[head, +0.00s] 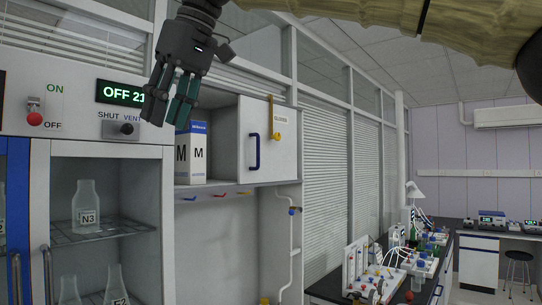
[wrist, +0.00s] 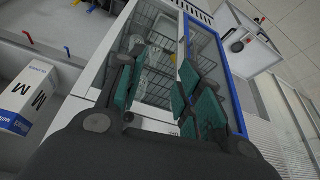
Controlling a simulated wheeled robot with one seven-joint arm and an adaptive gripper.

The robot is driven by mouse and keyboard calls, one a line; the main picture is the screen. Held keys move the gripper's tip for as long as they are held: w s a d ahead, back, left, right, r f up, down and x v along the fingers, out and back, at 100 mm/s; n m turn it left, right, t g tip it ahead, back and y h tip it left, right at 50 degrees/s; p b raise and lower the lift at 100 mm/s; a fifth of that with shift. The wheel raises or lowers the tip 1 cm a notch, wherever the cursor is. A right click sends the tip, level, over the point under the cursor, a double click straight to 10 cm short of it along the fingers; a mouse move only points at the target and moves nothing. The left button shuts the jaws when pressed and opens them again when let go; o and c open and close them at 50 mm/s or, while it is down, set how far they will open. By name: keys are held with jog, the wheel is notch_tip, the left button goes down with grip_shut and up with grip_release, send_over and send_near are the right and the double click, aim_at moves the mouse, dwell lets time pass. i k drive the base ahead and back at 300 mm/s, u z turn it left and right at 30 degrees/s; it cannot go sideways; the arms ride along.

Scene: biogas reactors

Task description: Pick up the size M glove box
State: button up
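The size M glove box (head: 191,153) is white and blue with a black M on its faces. It stands upright in an open cubby of the white wall cabinet (head: 224,140). My gripper (head: 170,97) hangs in front of and above the box's left side in the head view, with its fingers pointing down. In the wrist view my gripper (wrist: 160,90) has its teal finger pads spread apart with nothing between them. The box (wrist: 28,95) shows at the left edge of the wrist view, outside the fingers and apart from them.
A cabinet door with a blue handle (head: 254,151) is right of the cubby. Colored hooks (head: 217,195) hang below it. At left stands a glass-fronted incubator with flask N3 (head: 86,207). A cluttered lab bench (head: 385,270) is at lower right.

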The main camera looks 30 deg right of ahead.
aim_at(191, 145)
jog(key=z, duration=0.4)
jog(key=i, duration=1)
jog(key=u, duration=0.05)
